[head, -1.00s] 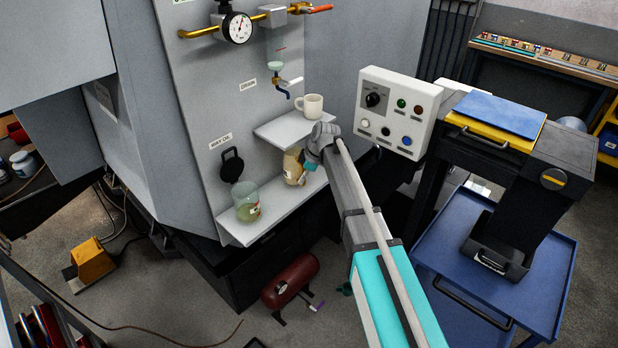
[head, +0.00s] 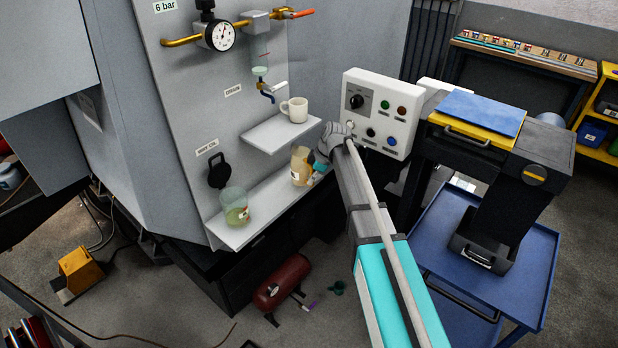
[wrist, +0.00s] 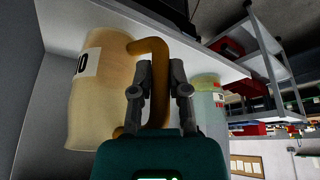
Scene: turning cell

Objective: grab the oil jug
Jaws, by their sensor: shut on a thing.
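The tan oil jug (head: 300,166) is at the right end of the lower shelf in the head view, with its lower part at the shelf's front edge. I cannot tell whether its base touches the shelf. In the wrist view the jug (wrist: 100,90) fills the left side, with a white label and a brown looped handle (wrist: 158,75). My gripper (wrist: 160,90) is shut on that handle, one finger on each side. In the head view my gripper (head: 320,168) is at the jug's right side, its fingers largely hidden by my wrist.
A green jar (head: 235,207) stands on the lower shelf (head: 262,205), left of the jug. A white mug (head: 295,110) stands on the upper shelf (head: 280,133), above the jug. The control box (head: 380,112) is close to the right of my wrist.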

